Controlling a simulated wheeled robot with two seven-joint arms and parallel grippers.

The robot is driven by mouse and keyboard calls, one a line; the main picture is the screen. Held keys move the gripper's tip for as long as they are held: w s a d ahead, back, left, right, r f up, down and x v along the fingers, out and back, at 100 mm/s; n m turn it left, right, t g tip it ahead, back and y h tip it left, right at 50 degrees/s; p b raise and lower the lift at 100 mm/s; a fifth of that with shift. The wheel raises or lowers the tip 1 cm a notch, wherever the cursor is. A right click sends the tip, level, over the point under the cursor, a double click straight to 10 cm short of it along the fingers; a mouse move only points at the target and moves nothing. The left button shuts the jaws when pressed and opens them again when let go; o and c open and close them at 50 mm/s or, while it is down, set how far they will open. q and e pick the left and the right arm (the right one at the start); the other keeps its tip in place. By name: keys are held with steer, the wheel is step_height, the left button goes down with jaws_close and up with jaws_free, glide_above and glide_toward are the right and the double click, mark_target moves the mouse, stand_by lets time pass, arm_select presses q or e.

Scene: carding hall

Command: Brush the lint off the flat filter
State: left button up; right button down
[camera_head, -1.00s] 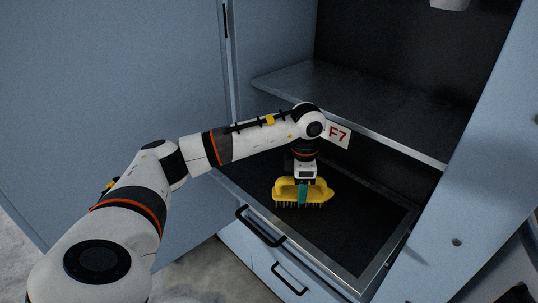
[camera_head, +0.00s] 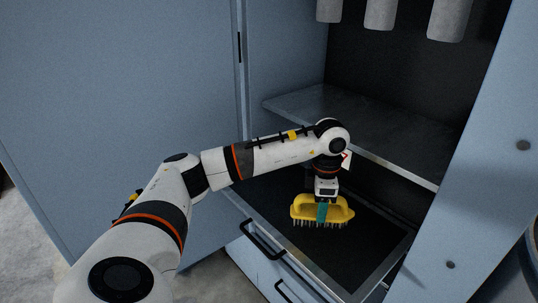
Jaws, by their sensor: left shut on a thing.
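A yellow brush (camera_head: 338,213) with a row of dark bristles is held upright, bristles down, over the flat filter (camera_head: 366,250). The filter is a dark flat panel in a grey metal frame with a black handle at its front. My left gripper (camera_head: 321,211) is shut on the brush's handle, with teal fingers across it. The bristle tips are at or close to the dark surface; I cannot tell if they touch. No lint can be made out on the visible surface. My right gripper is not in view.
A metal shelf (camera_head: 380,140) sits above the filter inside the blue cabinet. A label, mostly hidden by my wrist, is on its front edge. Several grey cylinders (camera_head: 381,14) hang at the top. A blue door (camera_head: 110,100) stands at left, and a blue panel (camera_head: 480,190) at right.

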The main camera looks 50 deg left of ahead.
arm_select(q)
steer(key=shift+a+r, duration=0.1)
steer(key=shift+r, duration=0.55)
steer(key=shift+d+r+p, duration=0.2)
steer(key=shift+r+p, duration=0.6)
steer(key=shift+r, duration=0.75)
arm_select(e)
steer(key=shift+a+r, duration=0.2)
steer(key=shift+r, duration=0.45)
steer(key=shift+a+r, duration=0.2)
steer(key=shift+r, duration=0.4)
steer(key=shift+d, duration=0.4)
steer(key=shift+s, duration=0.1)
